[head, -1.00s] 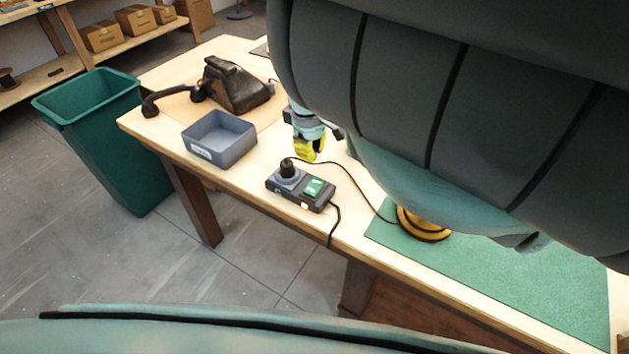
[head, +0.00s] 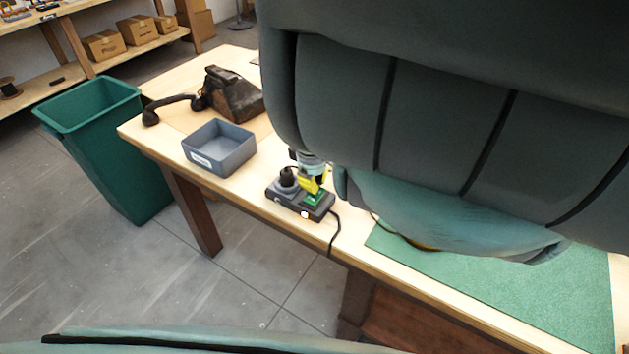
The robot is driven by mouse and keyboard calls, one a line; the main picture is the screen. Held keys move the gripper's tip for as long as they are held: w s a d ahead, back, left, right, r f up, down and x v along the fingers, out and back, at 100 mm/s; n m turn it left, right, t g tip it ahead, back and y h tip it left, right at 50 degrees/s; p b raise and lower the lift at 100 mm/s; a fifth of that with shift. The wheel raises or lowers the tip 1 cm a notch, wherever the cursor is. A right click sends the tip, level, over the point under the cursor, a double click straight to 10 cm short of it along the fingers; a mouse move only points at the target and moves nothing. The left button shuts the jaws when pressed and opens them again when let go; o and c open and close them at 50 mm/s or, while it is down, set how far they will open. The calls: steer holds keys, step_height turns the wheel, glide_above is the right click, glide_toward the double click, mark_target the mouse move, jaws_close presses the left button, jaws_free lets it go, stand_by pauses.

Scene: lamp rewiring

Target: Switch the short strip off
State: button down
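The short strip (head: 283,203) is a dark power strip near the table's front edge. A black plug (head: 287,177) stands in its left socket. A green switch (head: 313,199) sits on its right part, partly hidden by my gripper. My gripper (head: 311,187) has yellow fingertips and is right over the switch; I cannot tell whether it touches. Its fingers are too small and overlapped to tell if they are open or shut. A black cord (head: 336,232) runs from the strip's right end over the table edge.
A grey-blue bin (head: 219,148) and an old dark telephone (head: 232,95) with its handset (head: 168,105) lie left of the strip. A green mat (head: 480,285) covers the right of the table. A green waste bin (head: 110,150) stands on the floor. My arm hides much of the table.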

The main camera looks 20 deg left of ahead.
steer(key=shift+w+f+b, duration=0.1)
steer(key=shift+f+b, duration=0.45)
steer(key=shift+b, duration=0.2)
steer(key=shift+w+r, duration=0.1)
steer(key=shift+r, duration=0.1)
steer(key=shift+r+p, duration=0.6)
steer(key=shift+p, duration=0.05)
steer(key=shift+r, duration=0.2)
